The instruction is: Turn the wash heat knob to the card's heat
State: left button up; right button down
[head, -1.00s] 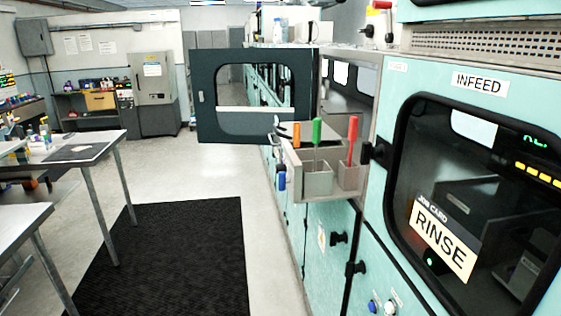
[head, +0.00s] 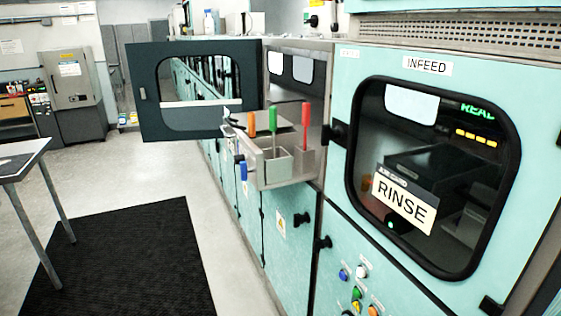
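The job card (head: 404,202) reading "RINSE" is on the window of the machine section labelled INFEED (head: 427,66). Only its large word is clearly legible, and I cannot read a heat on it. No knob that I can identify as the wash heat knob shows. A dark knob-like fitting (head: 301,219) sits on a lower teal panel, but I cannot tell what it is. Neither of my grippers is in view.
An open dark-framed door (head: 141,95) juts out left of a tray (head: 290,180) with orange, green and red handled tools. Coloured buttons (head: 357,293) sit below the window. A black mat (head: 120,262) lies on the floor, and a table (head: 25,160) stands at left.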

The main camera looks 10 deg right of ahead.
aim_at(237, 158)
jog(key=i+j+z, duration=0.2)
jog(key=j, duration=0.25)
jog(key=i+j+z, duration=0.2)
jog(key=j, duration=0.3)
jog(key=j+z, duration=0.2)
jog(key=j, duration=0.3)
jog(key=j+z, duration=0.2)
jog(key=j, duration=0.3)
jog(key=i, duration=0.05)
